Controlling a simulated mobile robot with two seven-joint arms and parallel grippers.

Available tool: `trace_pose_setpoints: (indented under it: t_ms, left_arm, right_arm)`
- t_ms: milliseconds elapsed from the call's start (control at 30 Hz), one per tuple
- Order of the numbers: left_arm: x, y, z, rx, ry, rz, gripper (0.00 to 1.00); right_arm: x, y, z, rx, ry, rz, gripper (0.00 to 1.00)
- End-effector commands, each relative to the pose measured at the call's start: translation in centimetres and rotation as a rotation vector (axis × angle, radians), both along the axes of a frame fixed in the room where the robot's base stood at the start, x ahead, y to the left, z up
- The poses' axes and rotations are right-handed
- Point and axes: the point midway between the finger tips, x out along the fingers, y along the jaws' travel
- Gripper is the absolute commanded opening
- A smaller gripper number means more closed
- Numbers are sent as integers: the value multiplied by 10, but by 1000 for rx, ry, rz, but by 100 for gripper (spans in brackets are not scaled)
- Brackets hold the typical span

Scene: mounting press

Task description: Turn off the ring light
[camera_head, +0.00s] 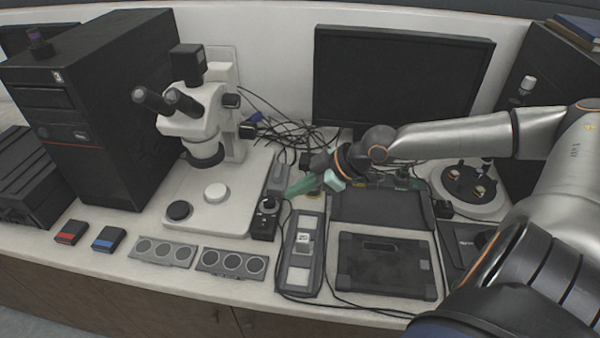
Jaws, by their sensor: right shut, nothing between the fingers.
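The white stereo microscope (193,122) stands left of centre, with a dark ring light (206,157) around its objective. A small black control box (264,226) with a round knob on top stands at the right edge of the microscope base; I take it to be the ring light's controller. I cannot tell whether the light is lit. My right gripper (291,191), with pale green fingers, is shut and empty. In the picture it is just up and right of the knob; I cannot tell whether it touches it. My left gripper is out of view.
A long grey holder (301,272) and an open dark case (388,270) lie right of the control box. Tangled black cables (290,134) run behind. Slide holders (160,252) lie in front of the microscope. A black computer tower (95,110) and a monitor (400,80) stand behind.

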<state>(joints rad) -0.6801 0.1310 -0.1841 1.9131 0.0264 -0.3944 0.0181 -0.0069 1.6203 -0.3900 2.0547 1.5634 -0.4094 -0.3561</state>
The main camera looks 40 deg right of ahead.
Motion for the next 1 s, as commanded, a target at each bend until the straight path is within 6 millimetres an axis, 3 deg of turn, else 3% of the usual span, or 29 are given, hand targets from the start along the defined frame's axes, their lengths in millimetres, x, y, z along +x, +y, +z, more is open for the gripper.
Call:
trace_pose_setpoints:
  t_ms: [1000]
  left_arm:
    - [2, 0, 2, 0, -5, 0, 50]
  right_arm:
    - [-5, -6, 7, -1, -1, -6, 0]
